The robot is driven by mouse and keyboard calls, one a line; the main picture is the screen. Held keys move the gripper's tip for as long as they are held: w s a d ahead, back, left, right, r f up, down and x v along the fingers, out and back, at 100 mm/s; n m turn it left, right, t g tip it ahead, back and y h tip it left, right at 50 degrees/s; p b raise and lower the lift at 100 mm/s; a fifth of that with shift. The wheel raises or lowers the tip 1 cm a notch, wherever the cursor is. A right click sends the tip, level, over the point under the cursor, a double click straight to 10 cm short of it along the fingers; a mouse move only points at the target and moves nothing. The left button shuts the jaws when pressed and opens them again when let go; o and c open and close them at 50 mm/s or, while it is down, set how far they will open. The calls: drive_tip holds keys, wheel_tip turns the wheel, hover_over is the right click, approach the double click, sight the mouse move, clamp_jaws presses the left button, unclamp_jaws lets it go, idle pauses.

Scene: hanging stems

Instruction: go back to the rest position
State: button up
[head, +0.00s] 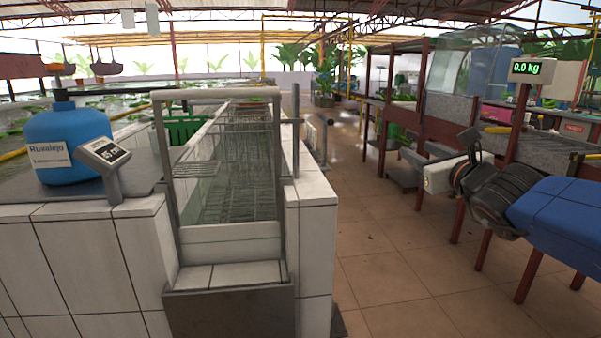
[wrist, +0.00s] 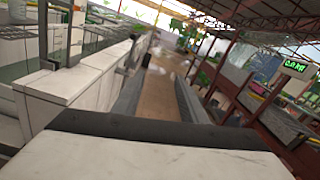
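My gripper (head: 440,177) shows at the right of the head view, at the end of my blue and dark arm. In the wrist view my gripper (wrist: 158,92) has two grey fingers standing apart. Only floor shows between them, so it is open and empty. No hanging stem is near it.
A white-tiled basin wall (head: 240,232) with a metal frame stands left of the aisle. A blue jug (head: 68,142) and a small display (head: 104,154) sit on it. Brown-legged benches (head: 405,120) and a green-lit scale display (head: 526,68) are at right. The tiled floor (head: 385,245) is clear.

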drive_tip(key=s+a+f+n+g+y, duration=0.2)
drive_tip(key=s+a+f+n+g, duration=0.2)
drive_tip(key=s+a+f+n, duration=0.5)
drive_tip(key=s+a+f+n+g+y, duration=0.2)
drive_tip(key=s+f+n+g+y, duration=0.25)
drive_tip(key=n, duration=0.85)
drive_tip(key=s+d+f+n+g+h, duration=0.4)
drive_tip(key=s+d+f+n+h, duration=0.5)
drive_tip(key=s+d+f, duration=0.3)
wheel_tip(320, 180, down, 3)
drive_tip(key=shift+s+d+f+n, duration=0.15)
drive_tip(key=shift+s+d+n, duration=0.15)
drive_tip(key=shift+s+n, duration=0.2)
